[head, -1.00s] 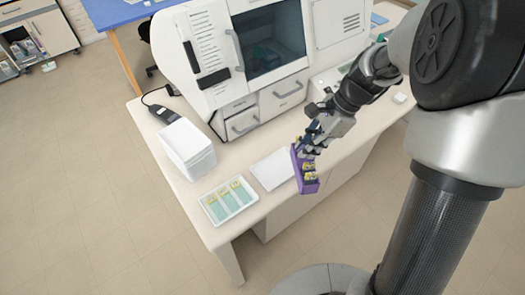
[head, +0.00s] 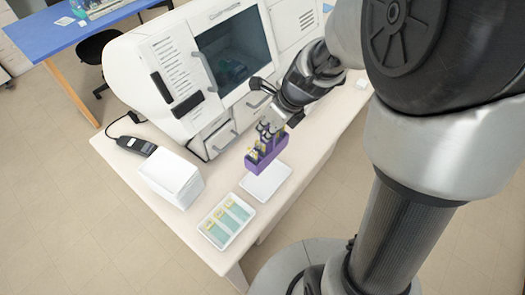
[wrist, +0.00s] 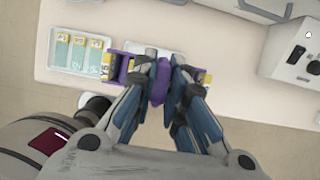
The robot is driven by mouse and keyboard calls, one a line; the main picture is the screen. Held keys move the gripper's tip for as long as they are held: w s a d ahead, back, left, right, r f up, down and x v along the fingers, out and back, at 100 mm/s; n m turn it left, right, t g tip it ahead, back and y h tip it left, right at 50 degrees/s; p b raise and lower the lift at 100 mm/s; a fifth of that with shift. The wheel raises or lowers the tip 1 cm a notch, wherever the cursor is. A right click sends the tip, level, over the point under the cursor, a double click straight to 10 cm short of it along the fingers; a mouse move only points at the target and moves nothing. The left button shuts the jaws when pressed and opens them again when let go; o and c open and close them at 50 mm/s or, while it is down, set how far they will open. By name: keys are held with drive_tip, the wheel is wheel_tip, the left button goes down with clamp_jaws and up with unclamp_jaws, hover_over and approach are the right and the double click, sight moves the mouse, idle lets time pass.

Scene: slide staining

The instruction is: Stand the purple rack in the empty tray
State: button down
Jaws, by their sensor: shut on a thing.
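The purple rack (head: 267,157) holds several tubes or slides with yellow tops. My gripper (head: 270,130) is shut on the rack's middle part, and the rack hangs above the bench. In the wrist view the fingers of my gripper (wrist: 159,85) close on the purple middle piece of the rack (wrist: 160,81). The empty white tray (head: 264,184) lies on the bench just below and in front of the rack in the head view. In the wrist view the empty tray (wrist: 145,54) is partly hidden behind the rack and fingers.
A second white tray (head: 245,210) beside the empty one holds several slides with yellow labels. A large white machine (head: 165,85) fills the back of the bench. A black handheld device (head: 136,145) lies at the left.

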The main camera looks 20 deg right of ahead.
wheel_tip(320, 180, down, 14)
drive_tip(key=b, duration=0.7)
drive_tip(key=shift+f, duration=0.1)
drive_tip(key=shift+f, duration=0.15)
drive_tip(key=c, duration=1.6)
unclamp_jaws()
drive_tip(key=shift+c, duration=0.2)
